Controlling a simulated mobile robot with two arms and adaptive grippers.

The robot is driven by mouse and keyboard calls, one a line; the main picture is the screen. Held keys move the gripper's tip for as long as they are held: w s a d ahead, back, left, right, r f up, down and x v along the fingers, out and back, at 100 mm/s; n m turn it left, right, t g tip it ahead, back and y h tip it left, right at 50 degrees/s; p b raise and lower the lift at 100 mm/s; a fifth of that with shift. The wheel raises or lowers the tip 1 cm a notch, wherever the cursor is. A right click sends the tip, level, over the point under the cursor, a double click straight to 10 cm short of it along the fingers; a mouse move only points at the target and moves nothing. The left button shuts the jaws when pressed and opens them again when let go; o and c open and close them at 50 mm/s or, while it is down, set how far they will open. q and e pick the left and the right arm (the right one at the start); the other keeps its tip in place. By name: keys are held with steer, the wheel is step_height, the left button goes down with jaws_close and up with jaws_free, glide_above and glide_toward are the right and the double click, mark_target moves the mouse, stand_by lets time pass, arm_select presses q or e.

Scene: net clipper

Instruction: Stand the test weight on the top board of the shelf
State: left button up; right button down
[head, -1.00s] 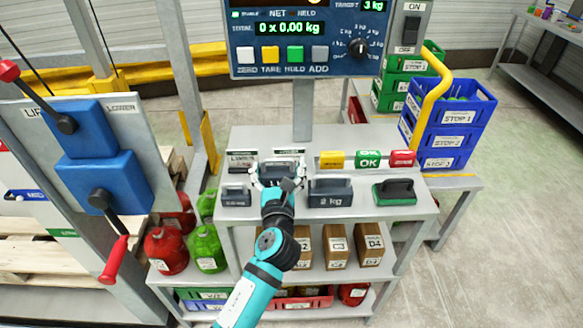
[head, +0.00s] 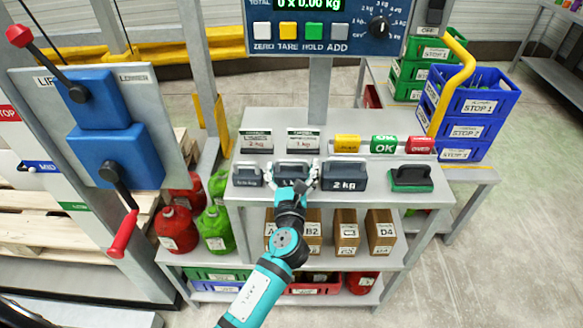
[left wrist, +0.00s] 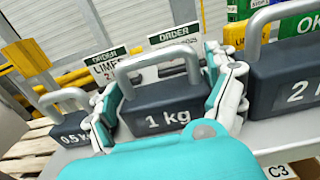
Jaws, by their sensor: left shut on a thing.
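Three dark test weights with grey handles stand in a row on the shelf's top board (head: 285,118): a small 0.5 kg weight (left wrist: 70,127), a 1 kg weight (left wrist: 160,112) and a 2 kg weight (head: 345,180). My left gripper (head: 292,174) is shut on the 1 kg weight, with one finger on each side of its body. The weight is upright, with its handle free above the fingers. I cannot tell whether it touches the board. My right gripper is not in view.
Order cards (head: 256,140) stand behind the weights. A bar with yellow, green and red signs (head: 383,145) and a green-black block (head: 410,178) are to the right. The scale panel (head: 325,28) hangs above. Boxes (head: 346,232) fill the lower board.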

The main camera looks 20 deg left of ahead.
arm_select(q)
steer(key=o, duration=1.4)
steer(key=shift+o, duration=0.3)
